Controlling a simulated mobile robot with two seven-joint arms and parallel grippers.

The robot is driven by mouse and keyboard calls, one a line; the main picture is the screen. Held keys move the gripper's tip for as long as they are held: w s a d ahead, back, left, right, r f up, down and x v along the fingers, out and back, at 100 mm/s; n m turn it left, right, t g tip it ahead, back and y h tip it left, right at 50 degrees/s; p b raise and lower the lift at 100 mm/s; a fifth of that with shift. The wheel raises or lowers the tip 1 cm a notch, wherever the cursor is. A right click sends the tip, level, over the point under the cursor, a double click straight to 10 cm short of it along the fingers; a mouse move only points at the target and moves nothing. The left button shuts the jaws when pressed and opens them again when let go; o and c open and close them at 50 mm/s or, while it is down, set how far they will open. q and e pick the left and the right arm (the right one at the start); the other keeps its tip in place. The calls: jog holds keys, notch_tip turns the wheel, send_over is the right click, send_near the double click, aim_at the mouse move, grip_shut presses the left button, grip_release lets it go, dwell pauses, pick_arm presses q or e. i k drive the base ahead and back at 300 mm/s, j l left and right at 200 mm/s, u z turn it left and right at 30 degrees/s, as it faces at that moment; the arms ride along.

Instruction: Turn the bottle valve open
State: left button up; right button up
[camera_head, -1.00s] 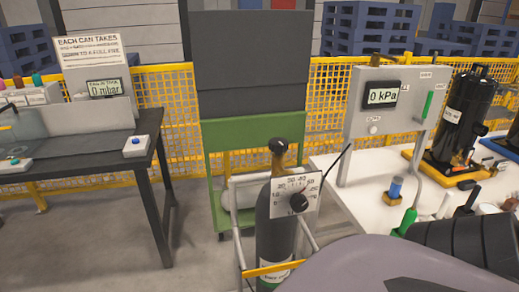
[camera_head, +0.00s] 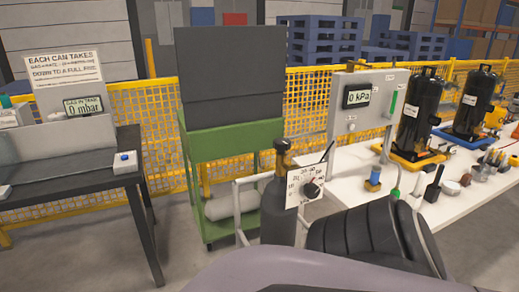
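A dark grey gas bottle (camera_head: 276,212) stands upright in a white-railed frame in front of the green cabinet. A brass-coloured valve (camera_head: 283,150) sits on its top. A white dial plate (camera_head: 297,190) with a scale and a dark knob (camera_head: 312,189) is in front of the bottle, on its right side. A thin black rod or hose rises beside the plate. The bottle's lower end is hidden by my grey arm link at the bottom of the view. A black ribbed part, likely mine, is to the right of the bottle. Neither gripper is visible.
A gauge panel (camera_head: 357,110) reads 0 kPa above a white table (camera_head: 343,161) holding small items and black compressors (camera_head: 422,112). A grey bench (camera_head: 62,198) with a 0 mbar display (camera_head: 83,105) stands left. A green cabinet (camera_head: 228,147) is behind the bottle.

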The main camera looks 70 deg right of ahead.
aim_at(282, 145)
jog(key=i+j, duration=0.25)
jog(key=i, duration=0.15)
jog(key=i+j+z, duration=0.15)
jog(key=i+j, duration=0.15)
jog(key=i+z, duration=0.5)
jog(key=z, duration=0.2)
jog(key=i+j+z, duration=0.15)
jog(key=z, duration=0.2)
jog(key=i+z, duration=0.2)
jog(key=z, duration=0.25)
jog(key=i+z, duration=0.15)
jog(key=z, duration=0.3)
jog(key=i+j+z, duration=0.15)
jog(key=z, duration=0.25)
jog(key=i+j+z, duration=0.15)
jog(key=z, duration=0.3)
jog(key=i+j+z, duration=0.1)
jog(key=j+z, duration=0.2)
jog(key=z, duration=0.15)
jog(key=i+j+z, duration=0.15)
jog(key=z, duration=0.25)
jog(key=j+z, duration=0.4)
jog(key=i+j+z, duration=0.1)
jog(key=j+z, duration=0.15)
jog(key=z, duration=0.2)
jog(key=j+z, duration=0.4)
jog(key=l, duration=0.1)
